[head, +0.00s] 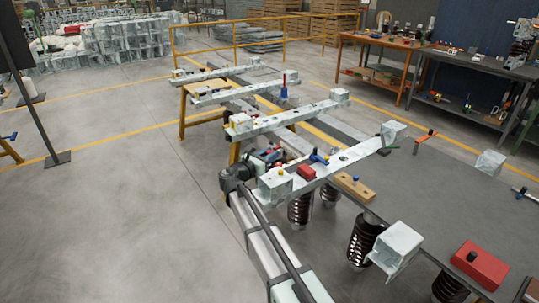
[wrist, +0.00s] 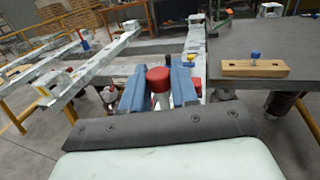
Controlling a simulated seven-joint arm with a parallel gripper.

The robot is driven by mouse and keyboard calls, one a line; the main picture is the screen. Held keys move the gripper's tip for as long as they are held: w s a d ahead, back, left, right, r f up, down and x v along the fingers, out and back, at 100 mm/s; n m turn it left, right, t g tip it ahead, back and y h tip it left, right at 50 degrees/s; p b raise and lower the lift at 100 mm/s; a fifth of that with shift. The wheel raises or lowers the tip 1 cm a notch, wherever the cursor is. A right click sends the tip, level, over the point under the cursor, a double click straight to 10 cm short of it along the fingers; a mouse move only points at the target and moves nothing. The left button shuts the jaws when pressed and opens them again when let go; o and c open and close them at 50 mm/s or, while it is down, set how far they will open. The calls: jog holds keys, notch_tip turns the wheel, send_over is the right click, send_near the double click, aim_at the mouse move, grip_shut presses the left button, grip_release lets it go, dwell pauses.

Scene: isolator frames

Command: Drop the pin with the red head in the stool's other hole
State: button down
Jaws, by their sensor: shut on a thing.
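My gripper (wrist: 157,88) has blue fingers and is shut on the pin with the red head (wrist: 158,76), whose head faces the wrist camera. The pin's lower end is hidden. A light wooden block with holes (wrist: 238,69), which I take for the stool, lies on the grey table to the right of the gripper and apart from it. A blue-headed pin (wrist: 256,55) stands up at about its middle. In the head view the block (head: 362,193) lies at the table edge, right of my gripper (head: 272,157), with the blue pin (head: 356,180) on it.
A pale metal beam (head: 330,165) with end blocks runs between my gripper and the wooden block. The grey table (head: 440,195) has open room beyond the wooden block. A larger red box (head: 480,266) stands farther right.

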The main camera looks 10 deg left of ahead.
send_over(270, 176)
jog(key=s, duration=0.2)
jog(key=shift+d+f, duration=0.1)
jog(key=shift+f, duration=2.7)
jog(key=shift+f, duration=2.35)
jog(key=c, duration=0.8)
grip_release()
jog(key=shift+f, duration=0.1)
jog(key=v, duration=1.3)
jog(key=shift+s+a, duration=0.2)
jog(key=shift+s, duration=0.15)
